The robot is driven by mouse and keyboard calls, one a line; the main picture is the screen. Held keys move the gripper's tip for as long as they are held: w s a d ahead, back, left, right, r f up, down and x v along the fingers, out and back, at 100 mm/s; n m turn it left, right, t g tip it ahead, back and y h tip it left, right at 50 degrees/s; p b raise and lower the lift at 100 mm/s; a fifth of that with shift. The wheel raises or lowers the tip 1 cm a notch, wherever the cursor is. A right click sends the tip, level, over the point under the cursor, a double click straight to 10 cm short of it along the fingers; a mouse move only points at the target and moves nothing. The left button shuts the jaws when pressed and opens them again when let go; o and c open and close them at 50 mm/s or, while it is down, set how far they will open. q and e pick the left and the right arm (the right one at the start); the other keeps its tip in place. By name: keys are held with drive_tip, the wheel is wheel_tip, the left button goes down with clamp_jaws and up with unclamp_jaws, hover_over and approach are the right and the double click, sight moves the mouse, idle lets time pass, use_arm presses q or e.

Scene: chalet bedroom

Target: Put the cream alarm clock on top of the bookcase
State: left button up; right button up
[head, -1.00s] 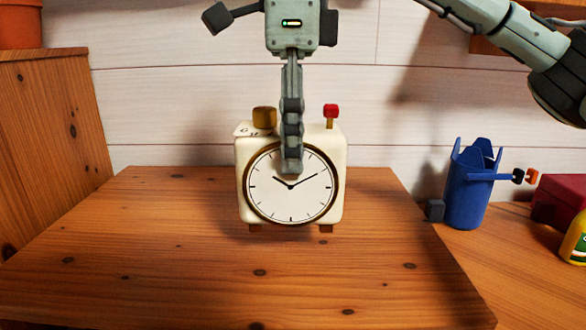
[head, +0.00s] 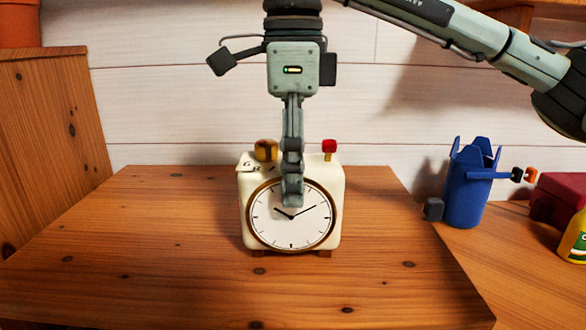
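The cream alarm clock (head: 247,212) has a white round face with a brass rim, a brass knob and a red button on top, and small brown feet. It is upright, with its feet at the wooden top (head: 180,285), which looks like the bookcase top; they appear to touch it. My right gripper (head: 292,195) comes down from above, its arm entering from the right. One finger lies in front of the clock face and the other is hidden behind the clock; it looks shut on the clock. My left gripper is not in view.
A blue cup-like holder (head: 466,195) stands right of the wooden top, beside a dark red box (head: 560,205) and a yellow bottle (head: 574,240). A taller wooden piece (head: 50,130) with a terracotta pot (head: 18,25) is at left. The wooden top is clear around the clock.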

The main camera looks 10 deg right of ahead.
drive_tip(key=shift+r, duration=0.45)
wheel_tip(320, 180, up, 6)
drive_tip(key=shift+f+p, duration=0.1)
drive_tip(key=shift+p, duration=0.2)
drive_tip(key=shift+r, duration=0.6)
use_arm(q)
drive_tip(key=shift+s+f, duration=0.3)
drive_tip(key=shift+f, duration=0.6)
